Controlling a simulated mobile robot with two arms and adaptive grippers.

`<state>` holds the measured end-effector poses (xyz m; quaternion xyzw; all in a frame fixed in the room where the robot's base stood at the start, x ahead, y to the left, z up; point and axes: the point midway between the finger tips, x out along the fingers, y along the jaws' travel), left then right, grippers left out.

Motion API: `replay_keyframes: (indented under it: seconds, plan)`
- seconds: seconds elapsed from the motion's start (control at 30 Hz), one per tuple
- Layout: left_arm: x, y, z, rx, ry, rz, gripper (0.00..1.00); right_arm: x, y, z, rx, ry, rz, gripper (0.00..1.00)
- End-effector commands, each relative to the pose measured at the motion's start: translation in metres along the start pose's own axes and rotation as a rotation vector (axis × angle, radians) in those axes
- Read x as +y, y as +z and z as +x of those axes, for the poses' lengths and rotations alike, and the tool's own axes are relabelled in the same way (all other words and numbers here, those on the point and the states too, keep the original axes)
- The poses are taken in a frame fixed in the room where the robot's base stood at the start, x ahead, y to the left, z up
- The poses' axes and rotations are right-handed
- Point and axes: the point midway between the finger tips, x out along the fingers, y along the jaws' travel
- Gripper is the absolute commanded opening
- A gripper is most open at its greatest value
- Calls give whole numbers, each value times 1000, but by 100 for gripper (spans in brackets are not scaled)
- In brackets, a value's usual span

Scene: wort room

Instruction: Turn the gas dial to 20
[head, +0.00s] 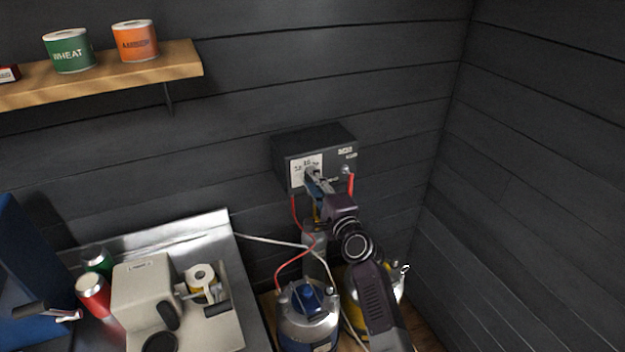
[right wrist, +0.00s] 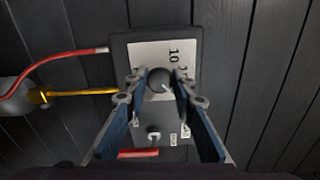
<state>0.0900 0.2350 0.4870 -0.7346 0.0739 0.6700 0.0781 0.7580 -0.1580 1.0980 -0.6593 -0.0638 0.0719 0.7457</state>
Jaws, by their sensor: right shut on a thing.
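The gas dial (right wrist: 160,79) is a dark round knob on a white scale plate (head: 298,172) on the front of a dark control box (head: 314,142) fixed to the wall. A "10" is readable on the plate in the right wrist view; the pointer's exact setting cannot be read. My right gripper (head: 313,177) reaches up to the box. In the right wrist view its two blue fingers (right wrist: 162,88) are shut on the dial, one on each side. The fingers hide part of the scale.
Red hoses (head: 351,184) run from the box. A metal tank (head: 308,325) with a blue top and a yellow tank (head: 352,300) stand below. A metal counter (head: 190,235) with a beige machine (head: 145,290) is at left. A wooden shelf (head: 180,62) holds cans.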

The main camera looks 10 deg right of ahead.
Motion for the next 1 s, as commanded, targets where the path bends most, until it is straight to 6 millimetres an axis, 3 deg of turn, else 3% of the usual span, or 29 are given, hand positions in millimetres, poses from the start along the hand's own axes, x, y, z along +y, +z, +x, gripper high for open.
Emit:
replay_keyframes:
  seconds: [0.67, 0.7, 0.87, 1.0]
  plan:
    - [0, 0, -2, 0, 0, -1, 64, 1, 0, 0, 0, 1, 70, 0]
    - [0, 0, -2, 0, 0, -1, 64, 1, 0, 0, 0, 1, 69, 25]
    - [0, 0, -2, 0, 0, -1, 64, 1, 0, 0, 0, 1, 68, 41]
    - [0, 0, -2, 0, 0, -1, 64, 0, 0, 0, 0, 1, 67, 41]
